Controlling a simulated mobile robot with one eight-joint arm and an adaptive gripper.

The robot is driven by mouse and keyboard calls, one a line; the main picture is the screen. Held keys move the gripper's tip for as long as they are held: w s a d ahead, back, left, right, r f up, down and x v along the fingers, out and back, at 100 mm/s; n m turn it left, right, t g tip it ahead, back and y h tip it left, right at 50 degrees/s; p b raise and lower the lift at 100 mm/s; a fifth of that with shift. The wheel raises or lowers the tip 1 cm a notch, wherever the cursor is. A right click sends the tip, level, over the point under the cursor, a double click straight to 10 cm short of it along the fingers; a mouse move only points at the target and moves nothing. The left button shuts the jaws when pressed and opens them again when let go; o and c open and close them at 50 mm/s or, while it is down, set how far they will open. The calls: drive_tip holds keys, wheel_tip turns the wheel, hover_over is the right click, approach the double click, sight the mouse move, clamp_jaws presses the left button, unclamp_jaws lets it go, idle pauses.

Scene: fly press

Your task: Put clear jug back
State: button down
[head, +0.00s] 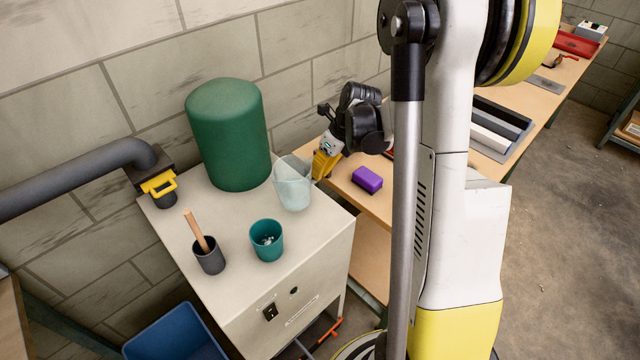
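The clear jug (292,187) is upright at the right-hand part of the pale cabinet top (225,213), beside the green cylinder. Its base appears to be on or just above the surface; I cannot tell which. My gripper (322,165), black with yellow fingers, is at the jug's right side, close to its rim. The fingers overlap the jug's edge in this view, so I cannot tell whether they are shut on it or only beside it.
A large green cylinder (228,135) stands behind the jug. A teal cup (267,241) and a dark cup with a wooden-handled tool (209,256) stand in front. A purple sponge (367,180) lies on the wooden bench. A blue bin (175,335) is below.

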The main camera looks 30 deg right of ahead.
wheel_tip(320, 180, down, 4)
drive_tip(key=shift+f+b, duration=0.1)
drive_tip(key=shift+b, duration=0.6)
drive_tip(key=c, duration=1.6)
unclamp_jaws()
